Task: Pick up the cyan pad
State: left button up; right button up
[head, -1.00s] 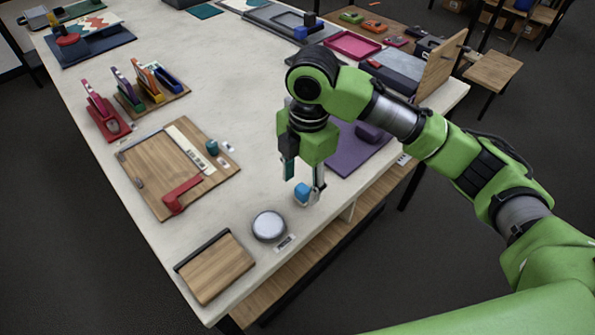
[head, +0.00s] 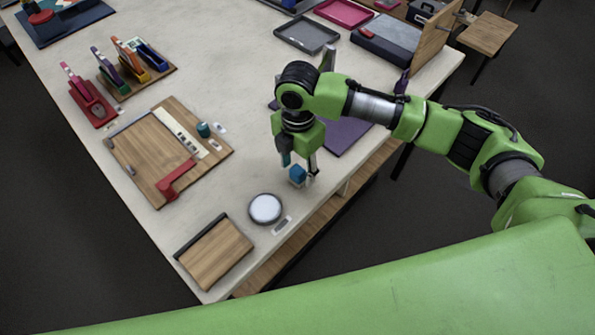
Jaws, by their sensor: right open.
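The cyan pad (head: 298,175) is a small blue block on the pale table, near its front right edge. My right gripper (head: 300,165) points down from above it and is open. One finger is at the pad's left and behind it, the other at its right. The fingertips are close to the pad; whether they touch it cannot be told. My left gripper is not in view.
A round silver-white disc (head: 265,208) lies in front of the pad, with a small label beside it. A wooden board (head: 215,252) is at the near corner. A wooden board with a red piece (head: 176,178) is at left. A purple mat (head: 345,135) lies behind the gripper.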

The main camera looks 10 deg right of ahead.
notch_tip(320, 180, down, 2)
jog(key=shift+s+f, duration=0.1)
jog(key=shift+s, duration=0.05)
jog(key=shift+f, duration=0.35)
jog(key=c, duration=1.2)
jog(key=shift+r, duration=0.5)
notch_tip(320, 180, up, 3)
jog(key=shift+s+f+b, duration=0.15)
jog(key=shift+f+b, duration=0.05)
jog(key=shift+b, duration=0.6)
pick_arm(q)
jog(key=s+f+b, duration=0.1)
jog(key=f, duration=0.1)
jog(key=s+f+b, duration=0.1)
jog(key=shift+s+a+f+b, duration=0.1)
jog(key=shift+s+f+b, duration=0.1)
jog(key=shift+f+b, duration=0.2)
pick_arm(e)
jog(key=s+d+r, duration=0.1)
jog(key=s+r, duration=0.2)
jog(key=s, duration=0.1)
jog(key=s+r, duration=0.3)
jog(key=s, duration=0.2)
jog(key=s+d+r, duration=0.1)
jog(key=s+r, duration=0.2)
jog(key=s, duration=0.1)
jog(key=shift+s+d+r, duration=0.15)
jog(key=shift+d+r, duration=0.1)
jog(key=shift+d, duration=0.05)
jog(key=shift+o, duration=0.6)
